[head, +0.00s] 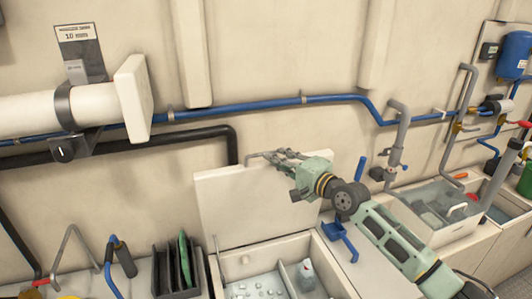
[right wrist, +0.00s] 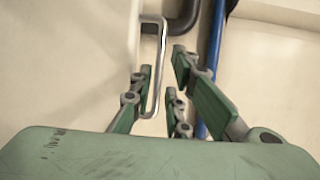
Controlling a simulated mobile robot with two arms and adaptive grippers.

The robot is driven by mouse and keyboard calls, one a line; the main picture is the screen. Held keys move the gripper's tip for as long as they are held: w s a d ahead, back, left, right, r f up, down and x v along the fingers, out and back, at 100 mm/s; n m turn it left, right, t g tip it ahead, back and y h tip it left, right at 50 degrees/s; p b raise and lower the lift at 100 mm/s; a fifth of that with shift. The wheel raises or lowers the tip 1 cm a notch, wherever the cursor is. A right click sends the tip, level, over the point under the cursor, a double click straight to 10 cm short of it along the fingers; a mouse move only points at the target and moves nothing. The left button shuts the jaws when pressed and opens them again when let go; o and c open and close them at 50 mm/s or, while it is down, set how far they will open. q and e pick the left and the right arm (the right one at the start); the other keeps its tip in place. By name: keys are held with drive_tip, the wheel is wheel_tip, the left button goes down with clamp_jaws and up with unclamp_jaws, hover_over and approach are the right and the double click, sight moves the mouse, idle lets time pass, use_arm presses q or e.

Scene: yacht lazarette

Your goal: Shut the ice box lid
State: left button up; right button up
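The ice box lid (head: 235,210) is a pale panel standing raised, nearly upright, behind the open ice box (head: 232,262) in the head view. Ice cubes and a small container show inside the box. A grey bar handle (right wrist: 150,18) is on the lid's face, and its end also shows near the lid's top edge in the head view. My right gripper (head: 278,156) is at the lid's upper edge. In the right wrist view its fingers (right wrist: 160,88) are apart, with the handle's bar between them, nearer the left finger. My left gripper is out of view.
A black rack (head: 172,272) stands left of the box. A blue pipe (head: 330,98) and a black pipe (head: 190,138) run along the wall behind. A sink (head: 440,236) is at the right.

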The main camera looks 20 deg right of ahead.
drive_tip(key=shift+x, duration=3.05)
drive_tip(key=shift+a, duration=0.1)
clamp_jaws()
drive_tip(key=shift+f, duration=0.1)
